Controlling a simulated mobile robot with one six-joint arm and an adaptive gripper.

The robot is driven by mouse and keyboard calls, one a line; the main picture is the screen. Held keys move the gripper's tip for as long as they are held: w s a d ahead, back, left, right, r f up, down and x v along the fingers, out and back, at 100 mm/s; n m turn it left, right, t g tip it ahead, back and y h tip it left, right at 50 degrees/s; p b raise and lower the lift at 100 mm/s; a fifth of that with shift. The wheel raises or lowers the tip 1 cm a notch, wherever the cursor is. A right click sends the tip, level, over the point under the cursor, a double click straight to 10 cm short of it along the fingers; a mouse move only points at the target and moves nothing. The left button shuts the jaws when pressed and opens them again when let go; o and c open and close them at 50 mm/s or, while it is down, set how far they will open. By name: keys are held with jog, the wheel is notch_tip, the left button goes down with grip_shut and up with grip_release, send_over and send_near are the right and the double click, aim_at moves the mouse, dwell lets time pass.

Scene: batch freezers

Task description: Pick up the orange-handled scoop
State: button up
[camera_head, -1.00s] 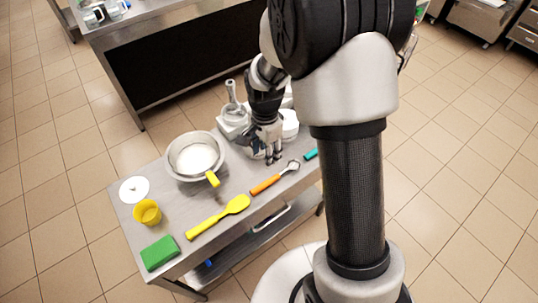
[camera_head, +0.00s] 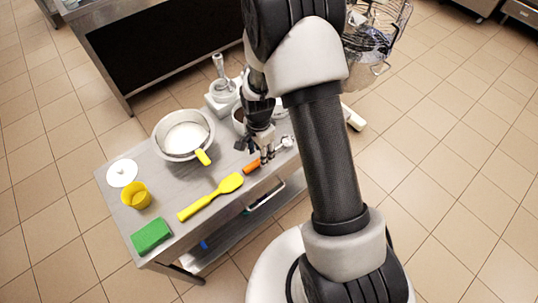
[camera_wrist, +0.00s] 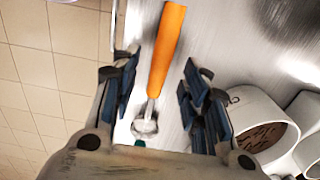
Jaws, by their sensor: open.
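The orange-handled scoop lies on the steel table (camera_head: 172,178). Its orange handle (camera_head: 252,167) and metal bowl (camera_head: 287,141) show on either side of my gripper (camera_head: 262,158) in the head view. In the wrist view, the scoop (camera_wrist: 167,45) lies between the two open fingers of my gripper (camera_wrist: 155,95), with its handle pointing away and its round metal bowl nearer the palm. The fingers stand to both sides of it and appear not to touch it. The height of the fingertips above the table is hard to tell.
A yellow spatula (camera_head: 210,197), green sponge (camera_head: 151,236), yellow cup (camera_head: 135,195), white lid (camera_head: 122,173) and metal pot (camera_head: 160,139) stand left of my gripper. White containers (camera_wrist: 259,118) are close to the right finger in the wrist view. The table's front edge is near the scoop.

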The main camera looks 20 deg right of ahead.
notch_tip(320, 180, down, 4)
jog(key=shift+w+d+r+b, duration=0.1)
jog(key=shift+r+b, duration=0.15)
jog(key=shift+b, duration=0.2)
jog(key=shift+r, duration=0.1)
jog(key=shift+c, duration=0.6)
grip_shut()
